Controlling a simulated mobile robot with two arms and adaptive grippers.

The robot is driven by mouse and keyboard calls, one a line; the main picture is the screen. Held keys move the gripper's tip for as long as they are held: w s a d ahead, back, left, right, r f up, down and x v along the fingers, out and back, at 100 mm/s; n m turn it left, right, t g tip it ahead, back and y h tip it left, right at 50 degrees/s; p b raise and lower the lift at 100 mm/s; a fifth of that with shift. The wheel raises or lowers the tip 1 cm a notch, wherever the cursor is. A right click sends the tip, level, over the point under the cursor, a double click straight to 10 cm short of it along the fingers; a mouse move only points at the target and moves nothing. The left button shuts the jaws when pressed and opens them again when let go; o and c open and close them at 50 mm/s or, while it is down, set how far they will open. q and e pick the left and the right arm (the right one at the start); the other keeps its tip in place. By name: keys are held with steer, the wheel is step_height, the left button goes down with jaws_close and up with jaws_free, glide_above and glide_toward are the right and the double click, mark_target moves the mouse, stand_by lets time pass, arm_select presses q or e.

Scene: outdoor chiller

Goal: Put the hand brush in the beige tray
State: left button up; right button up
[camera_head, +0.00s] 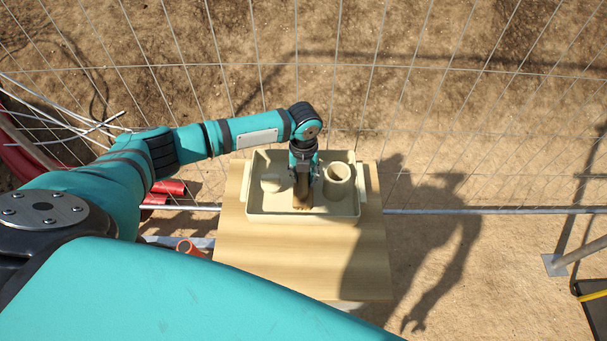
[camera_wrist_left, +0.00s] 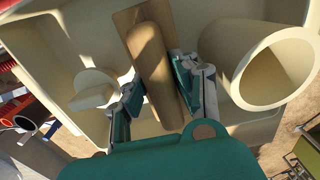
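The beige tray (camera_head: 258,211) sits on a wooden table top and also fills much of the left wrist view (camera_wrist_left: 72,40). The hand brush (camera_head: 301,196) is a brown wooden piece, upright or tilted, within the tray's outline. In the left wrist view the brush (camera_wrist_left: 158,75) runs between my fingers. My left gripper (camera_head: 303,178) is above the middle of the tray. Its fingers (camera_wrist_left: 160,85) are closed against both sides of the brush. Whether the brush touches the tray floor I cannot tell. My right gripper is not in view.
Inside the tray, a beige hollow cylinder (camera_head: 338,173) stands to the right of the brush and a small beige piece (camera_head: 271,183) to the left. The wooden table (camera_head: 300,265) is bare in front. A wire fence (camera_head: 450,130) runs behind.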

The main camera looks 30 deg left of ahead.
arm_select(q)
steer(key=o, duration=0.4)
step_height(320, 180, up, 12)
steer(key=shift+r+b, duration=0.15)
steer(key=shift+b, duration=0.6)
